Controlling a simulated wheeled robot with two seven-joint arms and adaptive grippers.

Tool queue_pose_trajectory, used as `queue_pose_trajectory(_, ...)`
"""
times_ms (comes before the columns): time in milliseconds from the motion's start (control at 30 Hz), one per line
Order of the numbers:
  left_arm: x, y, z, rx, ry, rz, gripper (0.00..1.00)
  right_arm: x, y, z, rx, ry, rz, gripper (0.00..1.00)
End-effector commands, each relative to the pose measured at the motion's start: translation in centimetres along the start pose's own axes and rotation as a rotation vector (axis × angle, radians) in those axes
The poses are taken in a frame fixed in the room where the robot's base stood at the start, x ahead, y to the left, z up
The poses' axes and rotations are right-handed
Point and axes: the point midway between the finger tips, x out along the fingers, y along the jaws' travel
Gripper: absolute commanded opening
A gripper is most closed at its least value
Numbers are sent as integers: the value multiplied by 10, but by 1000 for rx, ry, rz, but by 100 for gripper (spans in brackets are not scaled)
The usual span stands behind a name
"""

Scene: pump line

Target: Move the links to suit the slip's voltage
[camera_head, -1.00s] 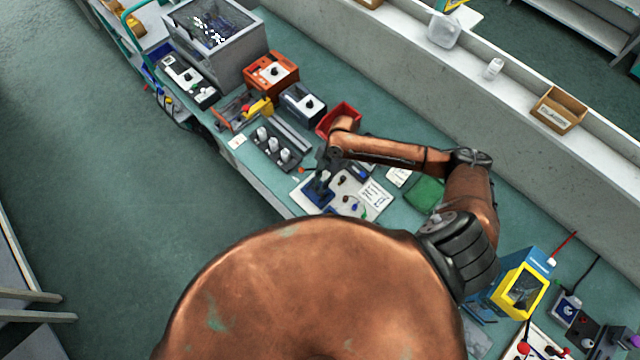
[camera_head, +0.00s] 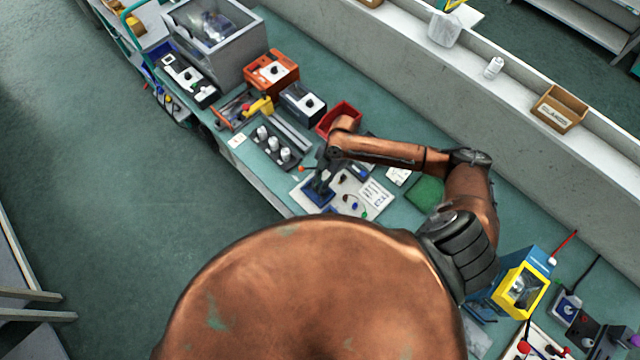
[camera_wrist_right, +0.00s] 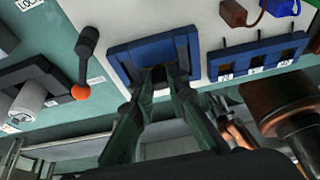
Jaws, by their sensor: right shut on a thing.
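My right gripper (camera_head: 319,186) reaches down into a blue block (camera_head: 309,196) on a pale board (camera_head: 347,202) at the bench's front edge. In the right wrist view its dark fingers (camera_wrist_right: 163,76) meet inside the recess of the blue block (camera_wrist_right: 122,57). They are shut on a small part, possibly a link, which the fingers and shadow hide. A blue strip with three labelled windows (camera_wrist_right: 258,57) lies beside the block. A white sheet with print (camera_head: 374,196) lies on the board's right. A smaller white slip (camera_head: 398,176) lies behind it; its text is unreadable. My left gripper is out of view.
A lever with an orange knob (camera_wrist_right: 82,91) stands close left of the block. A dark rack with white knobs (camera_head: 273,147) is further left. A red bin (camera_head: 338,119) stands behind my forearm. A green pad (camera_head: 427,191) lies to the right.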

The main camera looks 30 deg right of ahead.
Motion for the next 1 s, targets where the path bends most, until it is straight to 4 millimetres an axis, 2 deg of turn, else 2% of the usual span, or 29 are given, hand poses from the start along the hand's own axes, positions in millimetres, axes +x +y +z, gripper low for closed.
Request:
queue_pose_trajectory(100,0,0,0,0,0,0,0,0,0,0,0,0,0,0)
queue_pose_trajectory(133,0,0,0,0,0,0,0,0,0,0,0,0,0,15)
queue_pose_trajectory(400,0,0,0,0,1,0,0,0,0,0,0,0,0,34)
queue_pose_trajectory(600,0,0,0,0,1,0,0,0,0,0,0,0,0,34)
queue_pose_trajectory(700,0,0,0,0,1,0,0,0,0,0,0,0,0,40)
queue_pose_trajectory(1000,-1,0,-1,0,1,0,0,-2,0,-1,0,0,0,40)
